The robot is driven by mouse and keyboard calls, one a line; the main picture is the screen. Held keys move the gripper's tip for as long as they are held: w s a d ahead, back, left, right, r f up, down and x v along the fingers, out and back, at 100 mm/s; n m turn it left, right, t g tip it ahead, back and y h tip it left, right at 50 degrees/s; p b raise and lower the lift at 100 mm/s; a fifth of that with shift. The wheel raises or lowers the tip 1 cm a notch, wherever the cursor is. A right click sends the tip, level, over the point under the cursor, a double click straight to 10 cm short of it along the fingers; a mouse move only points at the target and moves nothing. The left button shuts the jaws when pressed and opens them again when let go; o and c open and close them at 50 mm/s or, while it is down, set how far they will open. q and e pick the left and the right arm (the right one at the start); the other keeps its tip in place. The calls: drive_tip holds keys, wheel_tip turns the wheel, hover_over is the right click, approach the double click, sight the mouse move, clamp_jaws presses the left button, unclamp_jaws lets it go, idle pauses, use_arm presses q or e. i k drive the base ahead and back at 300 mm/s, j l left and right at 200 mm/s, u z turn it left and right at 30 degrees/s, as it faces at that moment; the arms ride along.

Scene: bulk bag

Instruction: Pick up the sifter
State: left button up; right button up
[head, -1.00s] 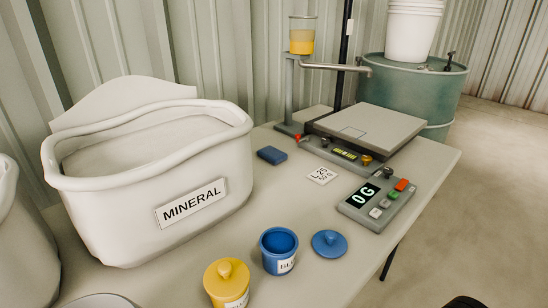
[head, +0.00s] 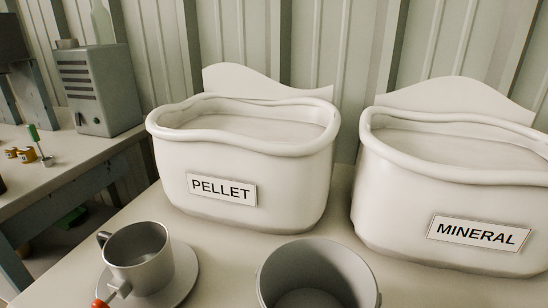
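A grey metal cup with a loop handle at its upper left and a red knob at its lower left looks like the sifter (head: 138,256). It stands upright on a round grey plate (head: 184,271) at the lower left of the head view. The red knob is partly cut off by the bottom edge. Neither of my grippers shows in the head view.
A grey open pot (head: 316,275) stands right of the sifter, cut off below. A second table (head: 60,185) at left holds a grey box (head: 98,88) and a green-handled tool (head: 36,140).

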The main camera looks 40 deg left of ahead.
sight(146, 268)
drive_tip(key=u, duration=2.15)
